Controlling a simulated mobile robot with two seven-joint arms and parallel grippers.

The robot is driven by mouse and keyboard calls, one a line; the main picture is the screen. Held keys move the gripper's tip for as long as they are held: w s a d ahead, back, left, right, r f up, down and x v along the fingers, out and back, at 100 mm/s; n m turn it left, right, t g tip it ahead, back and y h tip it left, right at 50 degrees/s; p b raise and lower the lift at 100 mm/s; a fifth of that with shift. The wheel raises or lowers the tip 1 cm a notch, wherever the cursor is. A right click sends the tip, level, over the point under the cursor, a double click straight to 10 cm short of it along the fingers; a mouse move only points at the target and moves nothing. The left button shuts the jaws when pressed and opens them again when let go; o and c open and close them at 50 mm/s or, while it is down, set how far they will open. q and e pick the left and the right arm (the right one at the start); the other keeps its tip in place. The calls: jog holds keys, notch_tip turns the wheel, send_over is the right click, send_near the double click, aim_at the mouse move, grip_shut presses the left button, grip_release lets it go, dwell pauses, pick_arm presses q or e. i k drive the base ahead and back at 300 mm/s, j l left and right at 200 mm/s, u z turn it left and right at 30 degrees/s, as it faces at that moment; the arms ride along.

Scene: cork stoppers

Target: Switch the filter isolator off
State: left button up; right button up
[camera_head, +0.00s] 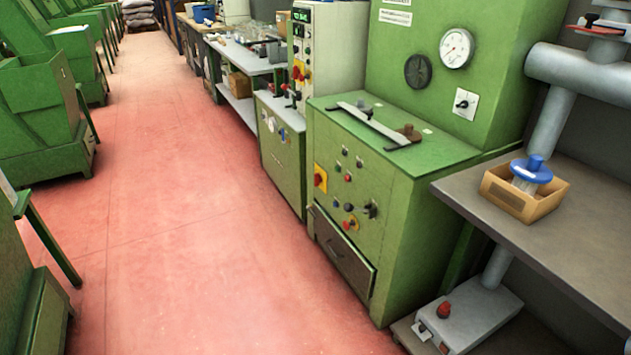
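No label that I can read names the filter isolator. A small white plate with a dark rotary knob (465,103) sits on the front of the tall green cabinet (480,25), below a round white gauge (457,48). A red and yellow rotary switch (320,178) is on the lower green cabinet (400,215), at its left front edge. I cannot tell which is the isolator, nor the switch positions for certain. Neither of my grippers is in view.
A grey bench (590,225) at right holds a cardboard box (510,198) with a blue-handled item (533,169). A grey foot unit with a red knob (470,315) is below. The red floor (190,220) is clear; green machines (40,110) line the left.

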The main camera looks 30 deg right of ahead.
aim_at(317, 179)
jog(key=z, duration=0.55)
jog(key=i+z, duration=0.15)
jog(key=z, duration=0.3)
jog(key=i+j+z, duration=0.1)
jog(key=z, duration=0.3)
jog(key=i+j+z, duration=0.1)
jog(key=z, duration=0.35)
jog(key=i+j+z, duration=0.2)
jog(key=j+z, duration=0.2)
jog(key=i+j+z, duration=0.25)
jog(key=j, duration=0.15)
jog(key=i+j+z, duration=0.1)
jog(key=j+z, duration=0.2)
jog(key=j, duration=0.55)
jog(key=i+j, duration=0.1)
jog(key=j, duration=0.5)
jog(key=i+j, duration=0.1)
jog(key=j, duration=0.45)
jog(key=i+j, duration=0.1)
jog(key=j, duration=0.5)
jog(key=z, duration=0.05)
